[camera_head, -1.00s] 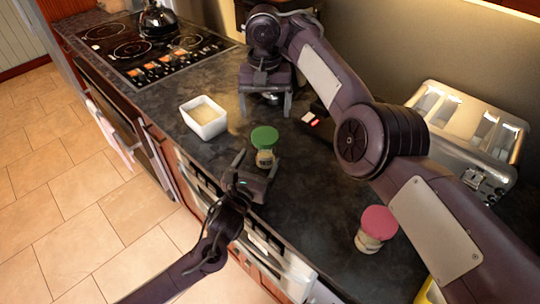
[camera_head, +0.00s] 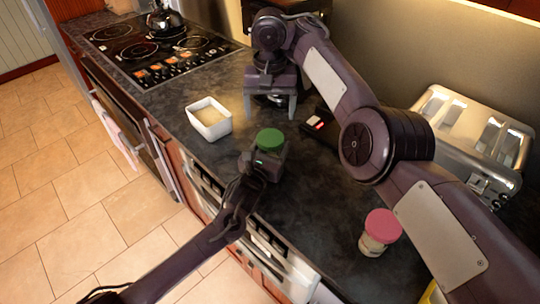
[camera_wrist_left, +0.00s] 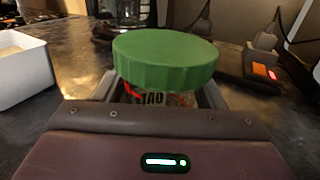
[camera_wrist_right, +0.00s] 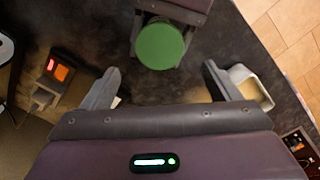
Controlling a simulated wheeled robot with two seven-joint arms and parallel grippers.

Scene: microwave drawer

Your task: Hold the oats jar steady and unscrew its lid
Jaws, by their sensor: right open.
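The oats jar with its green lid (camera_head: 270,138) stands upright on the dark counter. In the left wrist view the lid (camera_wrist_left: 165,57) hides most of the jar (camera_wrist_left: 160,96), whose label shows partly below it. My left gripper (camera_head: 270,165) has its fingers on both sides of the jar, below the lid; I cannot tell whether they touch it. My right gripper (camera_head: 270,116) is open and empty, pointing down beyond the jar in the head view. In the right wrist view the green lid (camera_wrist_right: 160,46) lies ahead of the open, empty fingers.
A white square bowl of oats (camera_head: 212,131) stands left of the jar. A jar with a pink lid (camera_head: 380,232) stands nearer on the right. A metal toaster (camera_head: 440,150) is at the right, beside my right arm. A stovetop with a kettle (camera_head: 162,22) is at the far left.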

